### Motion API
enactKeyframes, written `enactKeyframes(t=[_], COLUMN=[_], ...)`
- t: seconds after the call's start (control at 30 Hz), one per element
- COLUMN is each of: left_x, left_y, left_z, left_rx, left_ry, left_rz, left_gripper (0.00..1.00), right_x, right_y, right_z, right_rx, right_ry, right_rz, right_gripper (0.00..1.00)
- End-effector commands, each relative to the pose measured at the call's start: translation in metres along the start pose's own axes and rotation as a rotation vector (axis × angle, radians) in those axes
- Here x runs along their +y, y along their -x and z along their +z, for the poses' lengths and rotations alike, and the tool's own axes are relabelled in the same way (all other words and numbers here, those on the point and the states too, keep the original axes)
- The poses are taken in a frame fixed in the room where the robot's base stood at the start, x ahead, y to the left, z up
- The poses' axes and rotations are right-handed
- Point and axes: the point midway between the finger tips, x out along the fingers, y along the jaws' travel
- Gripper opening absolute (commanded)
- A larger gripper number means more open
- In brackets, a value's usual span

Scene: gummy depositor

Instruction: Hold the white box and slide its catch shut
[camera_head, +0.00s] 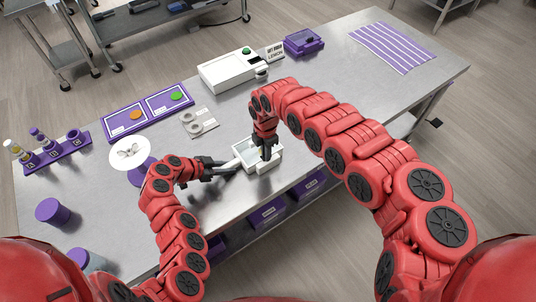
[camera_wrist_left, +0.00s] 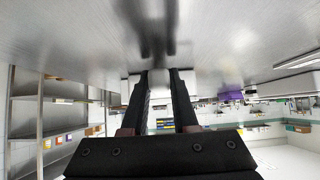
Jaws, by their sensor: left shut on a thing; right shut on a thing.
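The white box (camera_head: 247,155) sits at the front edge of the metal table, with a pale, shallow inside facing up. My left gripper (camera_head: 235,166) comes from the left and is shut on the box's left side. In the left wrist view its two dark fingers (camera_wrist_left: 159,77) have a white part between their tips. My right gripper (camera_head: 266,153) points down over the middle and front of the box and is shut on part of it. My fingers hide that part, and I cannot make out the catch or its position.
A white machine with a green button (camera_head: 228,72) stands behind. Purple-framed trays (camera_head: 137,119), a small plate with rings (camera_head: 198,122), a white disc (camera_head: 129,153) and a purple tube rack (camera_head: 56,152) lie to the left.

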Motion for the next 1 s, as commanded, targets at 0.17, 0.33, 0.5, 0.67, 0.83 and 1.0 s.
enactKeyframes(t=[0.17,0.33,0.5,0.67,0.83,1.0], left_x=[0.002,0.003,0.003,0.003,0.002,0.002], left_y=[-0.001,-0.002,-0.002,-0.002,-0.001,-0.001], left_z=[0.0,-0.001,-0.001,-0.001,0.0,0.0], left_rx=[0.0,0.001,0.002,0.001,0.001,0.0], left_ry=[-0.001,-0.001,-0.001,-0.001,0.0,0.0], left_rz=[0.006,0.008,0.009,0.007,0.005,0.004], left_gripper=[0.0,0.0,0.0,0.0,0.0,0.0], right_x=[0.008,0.008,0.008,0.008,0.008,0.009], right_y=[0.0,0.0,0.0,0.0,0.0,0.011], right_z=[-0.001,-0.001,0.0,0.0,0.0,0.002], right_rx=[0.0,-0.001,-0.001,-0.002,-0.002,-0.003], right_ry=[0.001,0.0,0.0,-0.001,-0.001,-0.003], right_rz=[0.002,0.002,0.003,0.002,0.001,0.005], right_gripper=[0.0,0.0,0.3,0.45,0.45,0.45])
